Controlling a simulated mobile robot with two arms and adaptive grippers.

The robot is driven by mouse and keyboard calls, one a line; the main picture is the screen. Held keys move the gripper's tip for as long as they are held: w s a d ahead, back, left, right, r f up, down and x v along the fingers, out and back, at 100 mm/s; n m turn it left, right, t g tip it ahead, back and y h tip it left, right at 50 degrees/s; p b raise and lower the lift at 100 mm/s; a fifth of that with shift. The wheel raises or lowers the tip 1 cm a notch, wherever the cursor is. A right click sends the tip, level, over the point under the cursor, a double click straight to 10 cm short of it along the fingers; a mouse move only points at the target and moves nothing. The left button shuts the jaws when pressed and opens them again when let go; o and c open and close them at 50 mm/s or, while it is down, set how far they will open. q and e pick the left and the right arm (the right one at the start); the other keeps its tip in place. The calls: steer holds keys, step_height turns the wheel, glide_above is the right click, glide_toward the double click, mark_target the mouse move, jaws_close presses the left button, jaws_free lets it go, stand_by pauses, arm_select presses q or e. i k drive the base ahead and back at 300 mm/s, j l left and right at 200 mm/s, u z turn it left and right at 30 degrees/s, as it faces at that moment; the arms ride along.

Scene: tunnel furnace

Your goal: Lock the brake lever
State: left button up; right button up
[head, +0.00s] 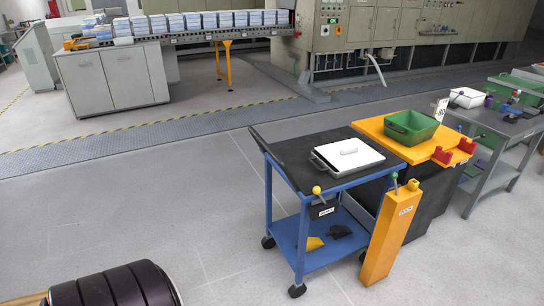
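A blue cart (306,222) with a dark top stands right of centre on the grey floor. A lever with a yellow ball knob (316,190) sticks out at its front, above a small white label (323,211) that is too small to read surely. The lever's lower end is hard to make out. Neither of my grippers is in view, and nothing touches the lever.
An orange post (390,236) with a green-knobbed lever (394,177) stands close to the cart's right side. A white lidded tray (347,156) lies on the cart. An orange-topped stand (378,128) holds a green bin (411,127). Floor left of the cart is clear.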

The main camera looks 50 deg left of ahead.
mark_target(316, 189)
steer(key=u, duration=1.25)
